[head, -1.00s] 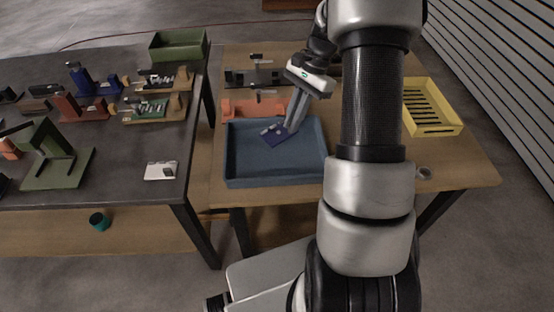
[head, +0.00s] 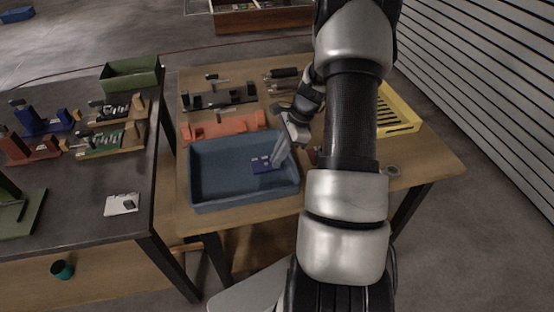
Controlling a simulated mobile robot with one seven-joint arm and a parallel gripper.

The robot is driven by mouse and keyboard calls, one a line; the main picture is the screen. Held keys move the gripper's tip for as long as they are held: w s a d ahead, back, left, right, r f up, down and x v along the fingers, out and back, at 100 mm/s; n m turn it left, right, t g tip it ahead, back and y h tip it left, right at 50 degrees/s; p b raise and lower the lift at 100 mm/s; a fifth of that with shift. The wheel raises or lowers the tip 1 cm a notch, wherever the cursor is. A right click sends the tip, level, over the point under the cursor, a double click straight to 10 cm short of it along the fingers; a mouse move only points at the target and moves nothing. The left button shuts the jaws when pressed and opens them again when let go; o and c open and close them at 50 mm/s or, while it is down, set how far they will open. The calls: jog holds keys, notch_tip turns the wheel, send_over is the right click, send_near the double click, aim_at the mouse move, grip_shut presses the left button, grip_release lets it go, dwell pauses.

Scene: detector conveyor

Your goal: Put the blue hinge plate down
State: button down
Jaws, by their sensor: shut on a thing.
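The blue hinge plate (head: 262,165) is a small dark blue plate with light marks on it. In the head view it is inside the blue tray (head: 217,198), right of the tray's middle, low near the floor. I cannot tell whether it touches the floor. My gripper (head: 275,162) reaches down into the tray from the upper right. It is shut on the right part of the plate, and its fingers hide that part.
An orange fixture (head: 225,127) stands just behind the tray. A yellow slotted tray (head: 400,112) is to the right, behind my arm. A dark table (head: 75,195) with several fixtures is at left. The left half of the blue tray is empty.

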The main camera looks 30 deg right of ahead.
jog(key=shift+f, duration=0.4)
jog(key=shift+f, duration=0.25)
jog(key=c, duration=1.8)
grip_release()
jog(key=shift+r, duration=0.1)
jog(key=shift+c, duration=0.2)
jog(key=shift+r, duration=0.1)
jog(key=v, duration=1.2)
jog(key=shift+p, duration=0.4)
